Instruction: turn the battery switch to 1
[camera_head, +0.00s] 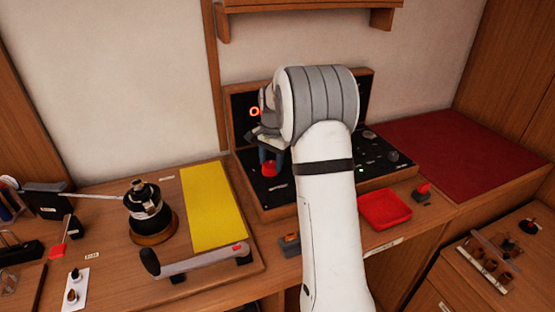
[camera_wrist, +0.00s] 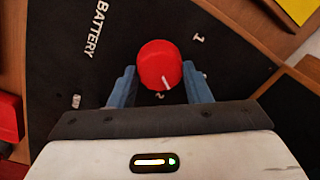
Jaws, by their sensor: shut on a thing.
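The battery switch is a round red knob (camera_wrist: 158,62) on a black panel, with the word BATTERY printed to its left in the wrist view. A "1" is printed at its upper right there and a "2" just below it. Its white pointer line points down and slightly right, close to the "2". In the head view the knob (camera_head: 268,169) shows low on the left of the panel (camera_head: 280,196). My gripper (camera_wrist: 160,70) is shut on the knob, one blue finger on each side. The gripper (camera_head: 270,158) is partly hidden by my wrist in the head view.
A red tray (camera_head: 384,209) and a small red-handled lever (camera_head: 423,190) stand right of my arm. On the left are a winch (camera_head: 150,215), a yellow mat (camera_head: 212,207) and a crank handle (camera_head: 195,262). A dark red mat (camera_head: 460,160) lies at the right.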

